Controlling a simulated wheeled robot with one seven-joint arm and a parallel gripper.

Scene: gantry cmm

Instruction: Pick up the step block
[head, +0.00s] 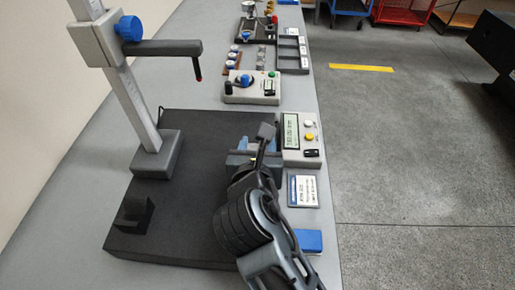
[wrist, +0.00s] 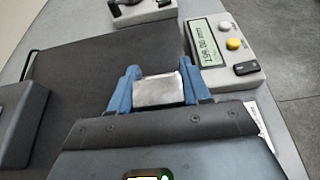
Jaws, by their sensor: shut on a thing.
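The step block (wrist: 158,92) is a silver metal block. In the wrist view it sits between the two blue fingers of my gripper (wrist: 160,84), which is shut on it. In the head view my gripper (head: 252,147) is over the right side of the dark granite plate (head: 190,190), near the display box. My own arm hides most of the fingers there, and I cannot make out the block. I cannot tell whether the block touches the plate.
A height stand (head: 156,152) with a side arm rises from the plate. A dark notched block (head: 135,213) sits at its front left. A display box (head: 300,137) is close right of my gripper. A control box (head: 252,88) and trays are behind.

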